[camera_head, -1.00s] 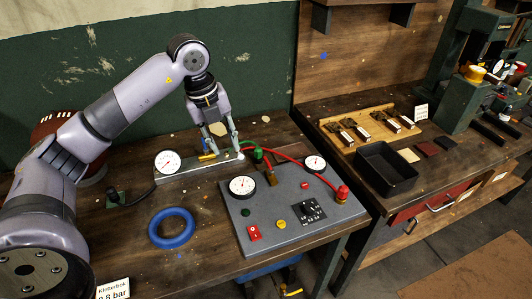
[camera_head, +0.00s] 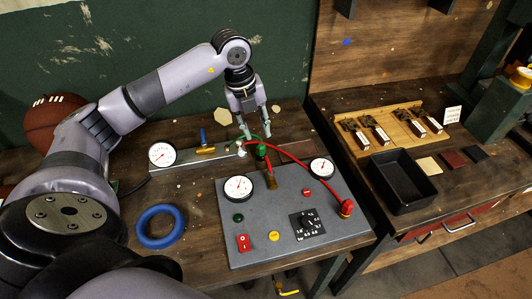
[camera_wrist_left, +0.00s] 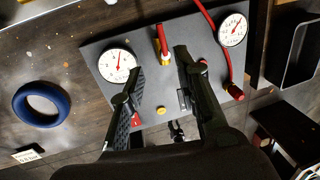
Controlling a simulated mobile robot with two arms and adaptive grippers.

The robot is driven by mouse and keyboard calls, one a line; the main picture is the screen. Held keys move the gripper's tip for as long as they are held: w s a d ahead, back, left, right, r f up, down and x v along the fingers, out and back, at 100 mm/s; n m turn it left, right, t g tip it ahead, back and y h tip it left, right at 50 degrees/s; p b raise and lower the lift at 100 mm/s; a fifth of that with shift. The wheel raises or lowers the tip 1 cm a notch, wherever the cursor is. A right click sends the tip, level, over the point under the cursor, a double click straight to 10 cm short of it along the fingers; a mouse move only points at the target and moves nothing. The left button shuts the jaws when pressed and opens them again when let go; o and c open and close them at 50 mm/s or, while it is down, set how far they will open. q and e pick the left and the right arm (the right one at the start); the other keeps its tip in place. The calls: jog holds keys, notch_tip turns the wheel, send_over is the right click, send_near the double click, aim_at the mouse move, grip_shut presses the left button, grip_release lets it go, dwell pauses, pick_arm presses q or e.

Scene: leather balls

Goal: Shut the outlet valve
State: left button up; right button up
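A metal bar (camera_head: 180,163) lies at the back of the bench. On it is a valve with a yellow body (camera_head: 205,150) and a blue lever (camera_head: 203,136) that stands upright. A green fitting (camera_head: 262,149) with a red hose sits by the bar's right end. Which part is the outlet valve is not labelled. My left gripper (camera_head: 256,135) is open and empty, right of the blue lever and just above the green fitting. In the left wrist view its spread fingers (camera_wrist_left: 160,60) show over the grey panel (camera_wrist_left: 92,52). My right gripper is not in view.
The grey panel holds gauges, a red switch (camera_head: 243,242), a knob (camera_head: 307,222) and a red hose connector (camera_head: 347,207). A blue ring (camera_head: 159,210) lies at the left. A yellow handle (camera_head: 288,292) shows below the bench edge. A black tray (camera_head: 405,165) stands on the right bench.

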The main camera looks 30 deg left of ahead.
pick_arm(q)
send_near(267, 161)
jog(key=f, duration=0.2)
jog(key=f+p, duration=0.1)
jog(key=f, duration=0.1)
jog(key=w+d+f+p, duration=0.1)
jog(key=f, duration=0.1)
jog(key=shift+f, duration=0.3)
jog(key=shift+w+f+p, duration=0.2)
jog(key=shift+f+p, duration=0.15)
jog(key=shift+f, duration=0.2)
grip_shut()
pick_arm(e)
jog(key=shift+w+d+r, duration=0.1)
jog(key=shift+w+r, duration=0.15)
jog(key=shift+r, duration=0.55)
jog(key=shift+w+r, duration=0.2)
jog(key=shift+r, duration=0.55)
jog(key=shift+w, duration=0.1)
